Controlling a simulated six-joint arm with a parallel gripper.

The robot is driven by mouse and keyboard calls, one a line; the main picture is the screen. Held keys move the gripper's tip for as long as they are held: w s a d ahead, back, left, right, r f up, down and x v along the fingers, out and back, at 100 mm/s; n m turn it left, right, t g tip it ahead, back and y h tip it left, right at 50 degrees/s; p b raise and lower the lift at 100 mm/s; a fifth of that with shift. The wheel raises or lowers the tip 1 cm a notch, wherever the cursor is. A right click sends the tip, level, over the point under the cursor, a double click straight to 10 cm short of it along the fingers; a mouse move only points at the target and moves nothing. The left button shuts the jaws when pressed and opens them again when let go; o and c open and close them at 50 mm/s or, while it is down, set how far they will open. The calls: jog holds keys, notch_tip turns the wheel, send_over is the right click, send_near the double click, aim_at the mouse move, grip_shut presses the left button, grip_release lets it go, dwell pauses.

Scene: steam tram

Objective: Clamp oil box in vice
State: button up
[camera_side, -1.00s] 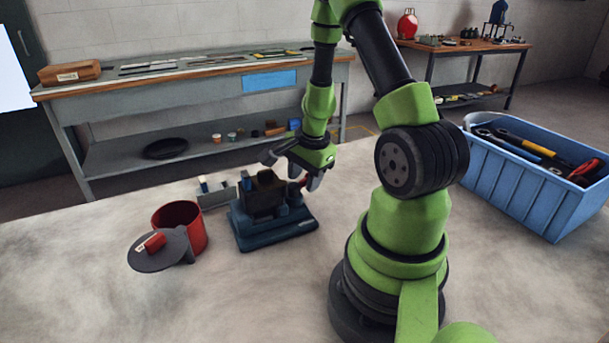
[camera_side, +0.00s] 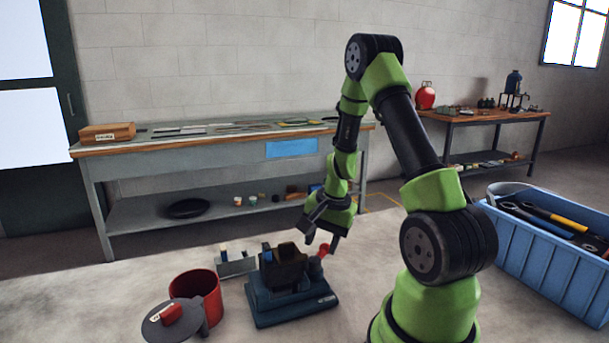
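A blue vice (camera_side: 292,308) stands on the pale worktop, left of my arm. A dark, blocky piece (camera_side: 285,264) sits upright at its top between the jaws; it looks like the oil box, but I cannot tell how tightly it is held. A red knob (camera_side: 323,250) shows at the vice's right side.
A red pot (camera_side: 208,291) with a grey lid (camera_side: 172,322) tilted out stands left of the vice. A small grey holder (camera_side: 236,264) is behind it. A blue crate of tools (camera_side: 545,256) stands at the right. Benches line the wall.

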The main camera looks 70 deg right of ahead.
notch_tip(320, 180, up, 8)
jog(key=s, duration=0.2)
jog(key=w+a+r+n+t, duration=0.1)
jog(key=w+a+r+n, duration=0.25)
jog(key=a+r, duration=0.3)
jog(key=s+a+r+n+t, duration=0.1)
jog(key=s+a+r+n, duration=0.1)
jog(key=a+n, duration=0.1)
jog(key=s+a+r+n+t+y, duration=0.1)
jog(key=s+a+r+n, duration=0.1)
jog(key=a, duration=0.4)
jog(key=s+a+r+n+t, duration=0.1)
jog(key=s+a+r+n, duration=0.1)
jog(key=a, duration=0.3)
jog(key=shift+s+a+r+n+t, duration=0.3)
jog(key=shift+r+n, duration=0.35)
jog(key=shift+n, duration=0.2)
